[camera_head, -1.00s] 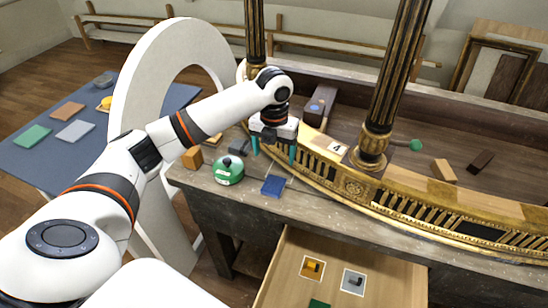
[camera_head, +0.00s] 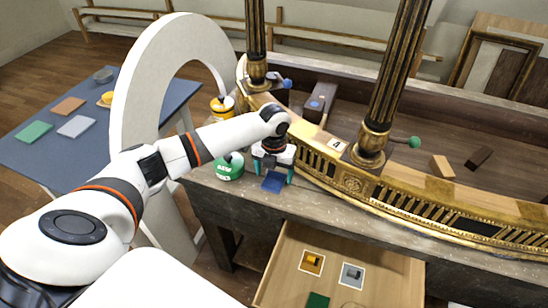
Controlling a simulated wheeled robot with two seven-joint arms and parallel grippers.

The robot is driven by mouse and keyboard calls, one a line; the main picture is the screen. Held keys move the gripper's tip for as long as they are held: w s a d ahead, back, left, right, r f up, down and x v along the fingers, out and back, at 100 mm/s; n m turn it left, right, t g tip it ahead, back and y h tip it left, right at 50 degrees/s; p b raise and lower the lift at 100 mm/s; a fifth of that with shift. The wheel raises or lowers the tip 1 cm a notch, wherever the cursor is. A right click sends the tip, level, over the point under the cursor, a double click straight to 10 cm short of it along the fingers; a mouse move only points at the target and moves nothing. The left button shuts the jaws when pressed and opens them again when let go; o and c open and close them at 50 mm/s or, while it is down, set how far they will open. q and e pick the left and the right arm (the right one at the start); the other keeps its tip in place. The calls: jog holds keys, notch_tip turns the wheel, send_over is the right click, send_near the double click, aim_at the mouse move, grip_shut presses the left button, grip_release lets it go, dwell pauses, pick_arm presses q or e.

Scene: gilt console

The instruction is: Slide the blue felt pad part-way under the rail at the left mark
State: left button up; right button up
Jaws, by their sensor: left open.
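The blue felt pad (camera_head: 272,183) lies on the grey wooden bench top near its front edge, in front of the gilt rail (camera_head: 318,173). A white card marked "4" (camera_head: 337,145) sits on the rail, left of the fluted column; I cannot tell whether it is the left mark. My left gripper (camera_head: 274,173) is open, pointing down, with its teal fingers on either side of the pad. The gripper body hides the pad's far part. I cannot tell whether the fingers touch it. My right gripper is not in view.
A green round case (camera_head: 229,167) stands just left of the pad. A yellow container (camera_head: 222,107) is farther back. Fluted columns (camera_head: 394,75) rise from the rail. An open drawer (camera_head: 335,245) juts out below the bench front.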

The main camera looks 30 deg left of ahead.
pick_arm(q)
jog(key=shift+f, duration=1.15)
jog(key=shift+c, duration=0.6)
jog(key=c, duration=0.9)
jog(key=shift+c, duration=0.2)
jog(key=shift+r, duration=0.1)
